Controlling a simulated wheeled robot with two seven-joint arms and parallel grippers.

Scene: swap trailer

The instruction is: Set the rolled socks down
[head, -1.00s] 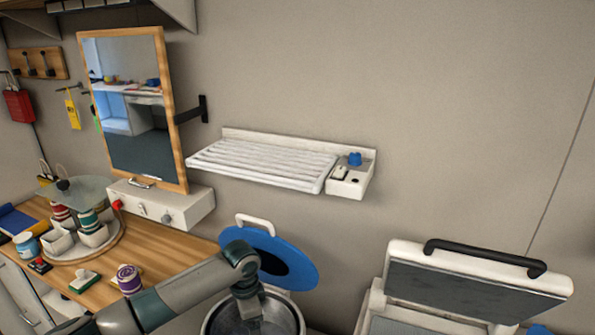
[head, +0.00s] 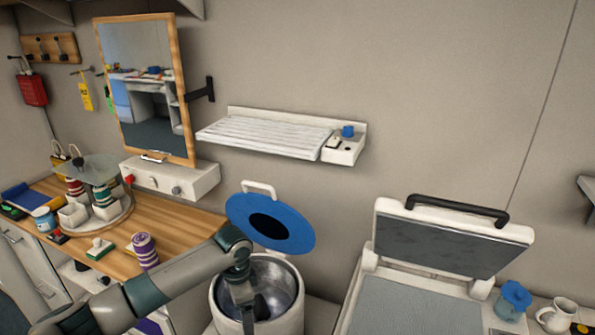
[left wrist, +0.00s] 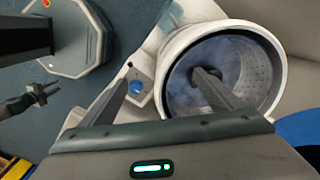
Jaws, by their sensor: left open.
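A purple-and-white striped roll (head: 144,250), which looks like rolled socks, stands on the wooden counter left of my left arm. Red and green striped rolls (head: 104,195) sit in white cups on the round tray. My left gripper (left wrist: 166,82) is open with nothing visible between its fingers. One finger overlaps the mouth of the white metal-lined drum (left wrist: 272,62); the other is beside its rim. In the head view the drum (head: 222,308) is partly hidden by my arm. A small dark claw, apparently my right gripper (left wrist: 48,92), is at the wrist view's left.
A blue lid (head: 296,240) stands raised behind the drum. A white-lidded box (head: 450,240) stands open on the right, with a blue-topped jar (head: 513,300) and mug (head: 557,314) beside it. A slatted rack (head: 262,137) juts from the wall above.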

